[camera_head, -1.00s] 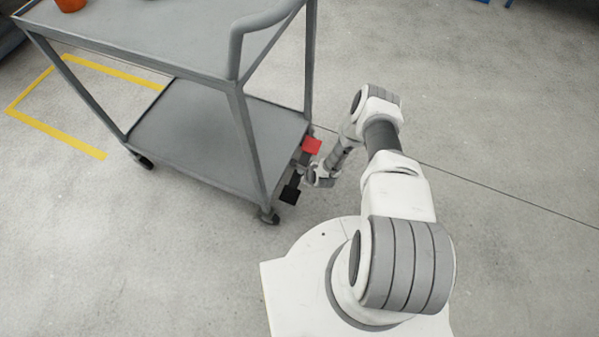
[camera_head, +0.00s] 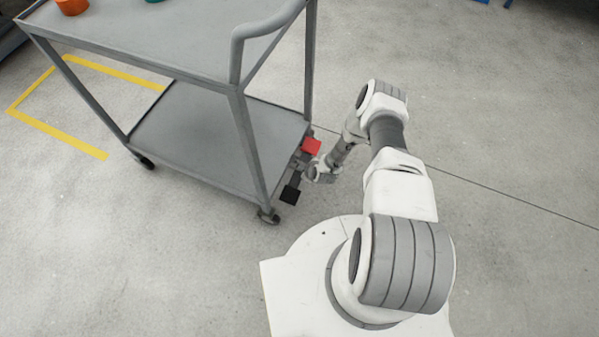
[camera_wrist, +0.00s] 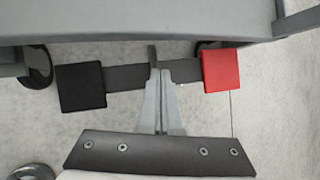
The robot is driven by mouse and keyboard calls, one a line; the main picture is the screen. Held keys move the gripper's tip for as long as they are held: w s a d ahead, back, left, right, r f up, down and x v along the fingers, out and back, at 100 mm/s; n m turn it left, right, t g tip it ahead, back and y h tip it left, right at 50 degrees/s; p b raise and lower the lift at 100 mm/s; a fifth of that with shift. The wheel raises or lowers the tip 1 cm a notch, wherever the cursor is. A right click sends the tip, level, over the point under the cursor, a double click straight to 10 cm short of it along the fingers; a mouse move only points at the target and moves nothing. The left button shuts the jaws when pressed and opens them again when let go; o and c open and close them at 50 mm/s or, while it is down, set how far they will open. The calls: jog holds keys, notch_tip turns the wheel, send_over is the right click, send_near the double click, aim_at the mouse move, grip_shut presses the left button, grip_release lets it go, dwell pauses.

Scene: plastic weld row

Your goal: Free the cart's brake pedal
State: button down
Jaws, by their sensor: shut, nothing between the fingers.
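The grey cart (camera_head: 205,137) stands left of my arm, with its brake pedal low at its near right end. The pedal is a dark bar with a red pad (camera_head: 311,146) at one end and a black pad (camera_head: 290,195) at the other. In the wrist view the black pad (camera_wrist: 80,87) is on the left and the red pad (camera_wrist: 221,70) on the right. My gripper (camera_wrist: 160,75) is shut and empty. Its fingers overlap the bar between the two pads; I cannot tell whether they touch it. In the head view my wrist partly hides the gripper.
A caster (camera_head: 268,215) sits under the cart's near corner, left of the pedal. The cart's handle (camera_head: 240,50) rises above this end. An orange container (camera_head: 72,6) stands on the top shelf. The floor right of my arm is clear.

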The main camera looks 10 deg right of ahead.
jog(key=shift+r, duration=0.1)
jog(key=shift+w+d+r+p, duration=0.15)
jog(key=shift+r+p, duration=0.3)
jog(key=shift+r, duration=0.35)
jog(key=shift+w+d+r+p, duration=0.15)
jog(key=shift+r+p, duration=0.35)
jog(key=shift+r, duration=0.3)
jog(key=shift+w+d+r+p, duration=0.15)
jog(key=shift+r+p, duration=0.3)
jog(key=shift+r, duration=0.35)
jog(key=shift+a, duration=0.15)
